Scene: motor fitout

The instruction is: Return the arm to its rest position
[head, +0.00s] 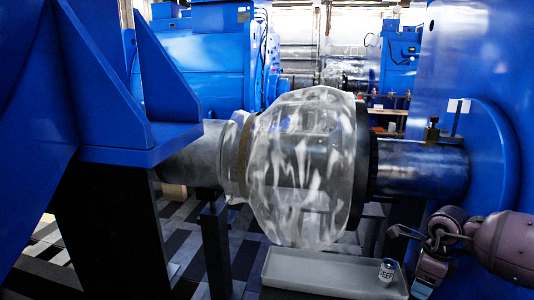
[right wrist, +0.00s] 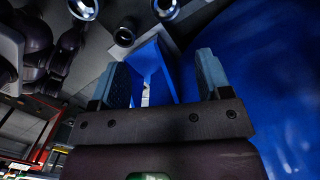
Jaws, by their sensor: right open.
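My right gripper (head: 424,248) is at the lower right of the head view, on the mauve arm, beside the right end of the grey tray. In the right wrist view its two fingers (right wrist: 164,78) stand wide apart with nothing between them. Behind the fingers are a blue bracket-like part and a blue surface. My left gripper is not in view.
A transparent cover (head: 305,165) surrounds the steel shaft (head: 420,168). A blue motor housing (head: 480,60) rises close behind my right arm. A blue bracket (head: 95,100) fills the left.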

